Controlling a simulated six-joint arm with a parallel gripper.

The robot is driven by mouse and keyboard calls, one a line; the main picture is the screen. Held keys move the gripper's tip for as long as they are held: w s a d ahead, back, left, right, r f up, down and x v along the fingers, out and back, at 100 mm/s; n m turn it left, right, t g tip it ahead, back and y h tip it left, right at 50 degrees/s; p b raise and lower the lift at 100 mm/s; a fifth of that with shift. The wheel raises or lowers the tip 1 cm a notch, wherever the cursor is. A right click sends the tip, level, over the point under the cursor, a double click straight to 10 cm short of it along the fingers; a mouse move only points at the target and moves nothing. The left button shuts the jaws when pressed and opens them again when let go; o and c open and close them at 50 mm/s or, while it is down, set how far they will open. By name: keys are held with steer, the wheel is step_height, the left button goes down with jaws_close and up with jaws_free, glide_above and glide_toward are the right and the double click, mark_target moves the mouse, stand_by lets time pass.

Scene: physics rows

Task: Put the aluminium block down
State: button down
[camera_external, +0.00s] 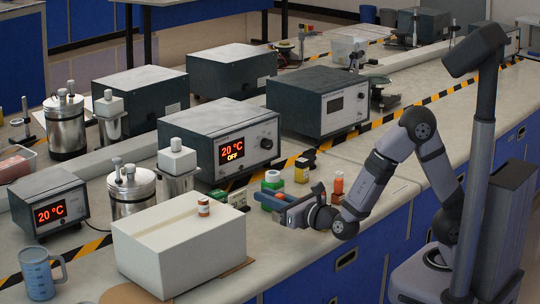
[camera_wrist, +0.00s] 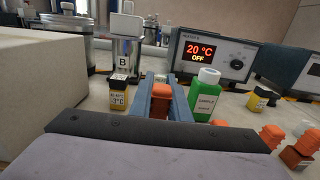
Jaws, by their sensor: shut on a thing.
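My gripper (camera_external: 284,204) is low over the front part of the bench, to the right of the big white box.
The white box (camera_external: 180,248) stands at left. A heater reading 20 °C OFF (camera_external: 235,140) is behind, with metal vessels (camera_external: 131,190) left of it. A yellow-black item (camera_wrist: 119,97) stands left of the fingers. Orange-topped blocks (camera_wrist: 306,140) stand at right, near the bench's front edge.

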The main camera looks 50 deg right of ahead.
steer(key=shift+f+b, duration=0.3)
steer(key=shift+f, duration=1.55)
steer(key=shift+f+b, duration=0.3)
steer(key=c, duration=1.7)
jaws_free()
steer(key=shift+r, duration=0.1)
steer(key=shift+o, duration=0.2)
steer(key=shift+p, duration=0.3)
steer(key=s, duration=0.6)
steer(key=shift+a+b, duration=0.25)
steer(key=shift+b, duration=0.1)
steer(key=shift+o, duration=0.4)
steer(key=shift+s+d, duration=0.1)
steer(key=shift+s, duration=0.6)
